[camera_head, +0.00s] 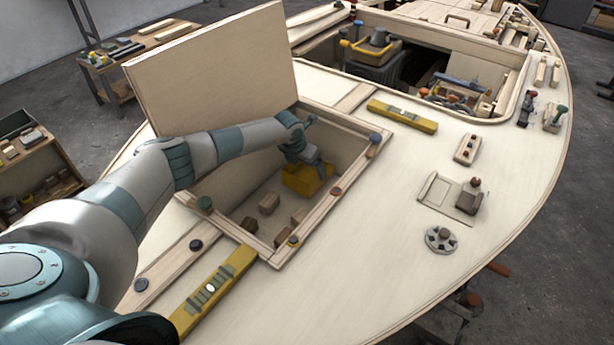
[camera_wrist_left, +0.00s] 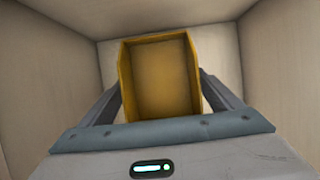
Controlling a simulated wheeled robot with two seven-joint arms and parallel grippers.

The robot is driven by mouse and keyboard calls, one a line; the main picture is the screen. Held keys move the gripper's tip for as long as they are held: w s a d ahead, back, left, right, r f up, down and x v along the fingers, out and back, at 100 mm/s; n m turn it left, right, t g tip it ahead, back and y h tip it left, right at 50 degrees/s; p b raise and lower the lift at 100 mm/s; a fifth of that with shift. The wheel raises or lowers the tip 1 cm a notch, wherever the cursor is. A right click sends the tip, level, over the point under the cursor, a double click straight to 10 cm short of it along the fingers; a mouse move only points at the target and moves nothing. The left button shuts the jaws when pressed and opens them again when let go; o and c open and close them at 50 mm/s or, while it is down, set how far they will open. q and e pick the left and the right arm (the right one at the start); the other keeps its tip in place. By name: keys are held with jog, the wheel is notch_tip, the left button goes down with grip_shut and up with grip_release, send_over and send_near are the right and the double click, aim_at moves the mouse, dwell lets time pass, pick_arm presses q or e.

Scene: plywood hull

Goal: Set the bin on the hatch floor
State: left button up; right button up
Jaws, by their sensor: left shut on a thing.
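The yellow bin (camera_head: 304,181) is inside the open hatch, low in its far right part. My left gripper (camera_head: 306,165) reaches down into the hatch and is shut on the bin. In the left wrist view the bin (camera_wrist_left: 160,80) sits between the two fingers of my left gripper (camera_wrist_left: 162,95), and its open, empty inside faces the camera. The hatch floor (camera_head: 250,222) shows below and left of the bin. I cannot tell whether the bin touches the floor. My right gripper is not in view.
The raised hatch lid (camera_head: 215,75) stands behind the opening. Round knobs line the hatch rim (camera_head: 350,165). Yellow levels (camera_head: 402,116) lie on the deck, and a larger opening with tools is at the back right.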

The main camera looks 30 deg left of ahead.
aim_at(308, 178)
pick_arm(q)
jog(key=shift+f, duration=2.05)
jog(key=shift+f, duration=0.15)
jog(key=o, duration=1)
jog(key=shift+r, duration=0.2)
